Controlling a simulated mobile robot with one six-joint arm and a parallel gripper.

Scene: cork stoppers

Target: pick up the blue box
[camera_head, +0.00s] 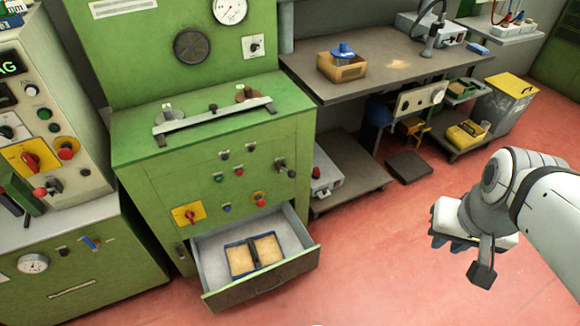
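A blue box (227,265) with two compartments of tan contents and a dark bar across its middle lies inside the open drawer (212,300) of the green machine. The contents look like cork, but single pieces are too small to tell. My gripper (452,243) is at the right, above the red floor, well to the right of the drawer and apart from the box. Its dark fingertips show partly, and I cannot tell whether they are open or shut. Nothing is visibly held.
The green machine (140,150) has knobs and a raised bar on top. A workbench (385,72) behind carries a tan box (342,68) with a blue object and a small blue item (478,49). A low shelf (350,178) stands beneath. Red floor (385,250) between drawer and gripper is clear.

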